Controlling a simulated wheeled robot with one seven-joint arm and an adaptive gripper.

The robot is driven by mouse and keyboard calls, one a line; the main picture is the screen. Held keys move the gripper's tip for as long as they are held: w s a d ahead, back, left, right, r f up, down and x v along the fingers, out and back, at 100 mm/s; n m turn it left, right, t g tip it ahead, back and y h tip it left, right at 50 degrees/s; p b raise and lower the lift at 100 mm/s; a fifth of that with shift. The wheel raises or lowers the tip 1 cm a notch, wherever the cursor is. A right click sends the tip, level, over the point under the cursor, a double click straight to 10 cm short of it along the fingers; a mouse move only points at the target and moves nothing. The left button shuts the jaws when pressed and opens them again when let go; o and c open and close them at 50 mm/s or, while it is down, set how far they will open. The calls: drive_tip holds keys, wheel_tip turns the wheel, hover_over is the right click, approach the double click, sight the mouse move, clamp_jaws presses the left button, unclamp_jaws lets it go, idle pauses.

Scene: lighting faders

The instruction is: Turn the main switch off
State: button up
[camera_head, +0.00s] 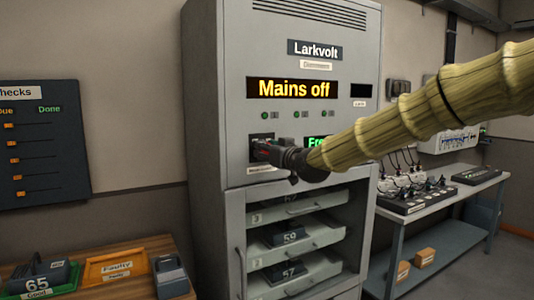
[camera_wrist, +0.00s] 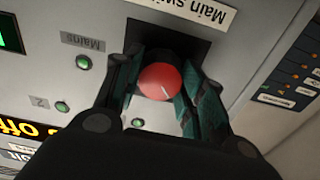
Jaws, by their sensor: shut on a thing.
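The main switch is a round red knob (camera_wrist: 160,82) with a pale mark line, on a black plate under a "Main switch" label (camera_wrist: 207,10) in the wrist view. My gripper (camera_wrist: 160,92) has its two fingers on either side of the knob, shut on it. The cabinet's display (camera_head: 292,88) reads "Mains off" in yellow letters.
Green round lamps (camera_head: 297,114) sit above the switch. My arm covers part of a green-lettered display (camera_head: 317,142). Below are open drawers (camera_head: 300,240). A wooden bench (camera_head: 130,252) with trays stands left; a grey table (camera_head: 455,200) with equipment stands right.

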drive_tip(key=shift+f+n, duration=0.2)
drive_tip(key=shift+n, duration=0.1)
drive_tip(key=o, duration=1)
drive_tip(key=shift+r, duration=0.1)
drive_tip(key=v, duration=1.2)
